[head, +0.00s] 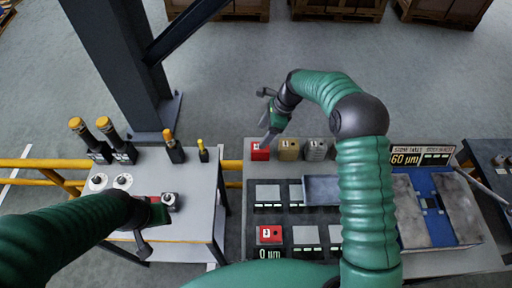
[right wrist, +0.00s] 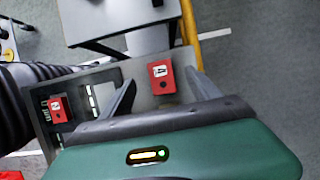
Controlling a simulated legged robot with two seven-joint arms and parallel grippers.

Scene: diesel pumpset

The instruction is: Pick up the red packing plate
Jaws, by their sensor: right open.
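A red packing plate (head: 260,151) with a white label sits at the back left corner of the bench, beside a tan and a grey block. A second red plate (head: 270,235) lies nearer on the dark panel, above the "0 µm" display. My right gripper (head: 262,116) is open and empty, above the back red plate. In the right wrist view, one red plate (right wrist: 161,77) shows between the spread fingers (right wrist: 161,90), apart from them. The other red plate (right wrist: 58,108) lies left of the fingers. My left gripper (head: 155,222) is over the left table; its jaws are unclear.
A grey left table (head: 178,185) carries dark cylinders with yellow tops (head: 115,140) and white round parts. A yellow rail (head: 45,164) runs behind the benches. A dark steel column (head: 118,60) stands behind. A blue fixture (head: 432,210) occupies the bench's right side.

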